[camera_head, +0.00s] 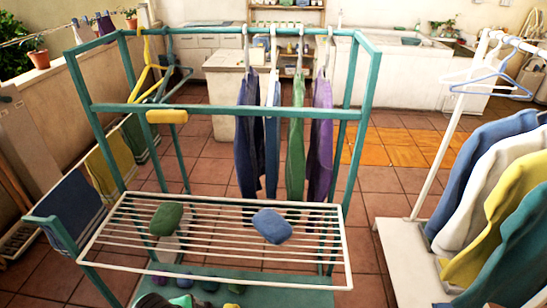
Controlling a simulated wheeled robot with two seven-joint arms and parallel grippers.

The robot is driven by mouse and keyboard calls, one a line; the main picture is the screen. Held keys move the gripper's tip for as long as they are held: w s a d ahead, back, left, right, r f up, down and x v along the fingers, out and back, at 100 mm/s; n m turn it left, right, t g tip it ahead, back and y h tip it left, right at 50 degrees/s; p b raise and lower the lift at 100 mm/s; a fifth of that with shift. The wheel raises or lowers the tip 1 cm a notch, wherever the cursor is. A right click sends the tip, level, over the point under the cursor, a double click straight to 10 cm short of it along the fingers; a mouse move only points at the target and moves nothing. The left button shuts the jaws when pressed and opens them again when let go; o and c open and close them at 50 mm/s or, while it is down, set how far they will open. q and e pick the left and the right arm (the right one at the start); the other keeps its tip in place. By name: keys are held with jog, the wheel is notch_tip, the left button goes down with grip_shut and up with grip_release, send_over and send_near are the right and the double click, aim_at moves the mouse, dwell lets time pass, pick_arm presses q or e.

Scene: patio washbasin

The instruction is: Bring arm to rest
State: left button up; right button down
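Neither of my grippers and no arm of mine shows in the head view. A teal drying frame (250,110) stands ahead. A white wire rack (215,276) juts out from its front. A green bundle (166,219) lies on the rack's left part and a blue bundle (272,226) lies right of its middle. A yellow bundle (167,116) is at the frame's front crossbar. Blue, green and purple garments (321,140) hang from the top bar on pale hangers. Empty yellow and teal hangers (145,75) hang at the left.
A white garment stand (440,150) with blue, white, yellow and teal clothes (505,210) stands at the right. Towels (68,210) hang at the left. Several small coloured items (210,286) sit on the low teal shelf. Tiled floor (375,200) is clear between frame and stand.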

pick_arm(q)
jog(key=s+a+n+y, duration=0.2)
jog(key=s+a+n, duration=0.4)
jog(key=s+n, duration=0.6)
notch_tip(320, 180, down, 30)
jog(key=s+a+f+g, duration=0.2)
jog(key=s+f, duration=1.6)
jog(key=f, duration=0.1)
jog(key=shift+s+a+f+n, duration=0.25)
jog(key=shift+a+f+n, duration=0.05)
jog(key=shift+a+f, duration=0.1)
